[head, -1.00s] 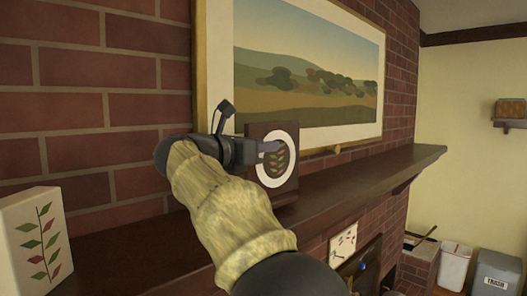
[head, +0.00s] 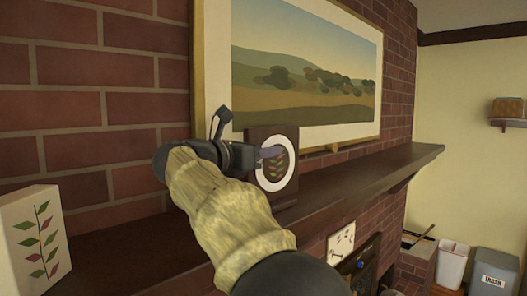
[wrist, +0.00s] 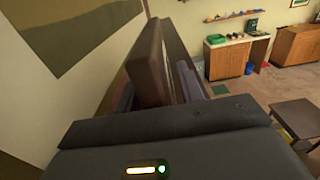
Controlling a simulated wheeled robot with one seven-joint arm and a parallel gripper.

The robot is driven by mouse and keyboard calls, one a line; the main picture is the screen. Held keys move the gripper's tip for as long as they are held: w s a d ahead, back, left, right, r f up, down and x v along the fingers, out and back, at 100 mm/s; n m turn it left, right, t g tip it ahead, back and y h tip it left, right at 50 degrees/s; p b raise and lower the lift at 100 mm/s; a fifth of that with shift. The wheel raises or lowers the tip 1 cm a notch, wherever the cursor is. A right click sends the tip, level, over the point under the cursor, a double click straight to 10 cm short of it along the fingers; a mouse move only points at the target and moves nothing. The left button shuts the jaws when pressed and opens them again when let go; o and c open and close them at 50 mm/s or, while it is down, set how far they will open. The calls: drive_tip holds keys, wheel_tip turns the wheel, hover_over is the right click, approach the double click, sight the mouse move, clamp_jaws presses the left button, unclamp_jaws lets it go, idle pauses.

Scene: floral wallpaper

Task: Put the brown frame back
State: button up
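The brown frame (head: 285,200), with a white oval and a leafy print, stands upright on the dark mantel shelf (head: 350,185), in front of the large landscape picture. My gripper (head: 268,152) is at its left edge, with one finger across its front face. In the wrist view, the frame (wrist: 150,65) shows edge-on between the two fingers of my gripper (wrist: 155,85). The fingers are apart, and a gap shows between the frame and the right finger. The far finger is hidden in the head view.
A white block-like frame (head: 33,240) with a leaf print stands at the left end of the mantel. The landscape picture (head: 310,85) is close behind the brown frame. The mantel to the right is clear. A trash bin (head: 494,272) stands on the floor far right.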

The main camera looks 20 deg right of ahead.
drive_tip(key=b+v, duration=0.4)
drive_tip(key=v, duration=0.8)
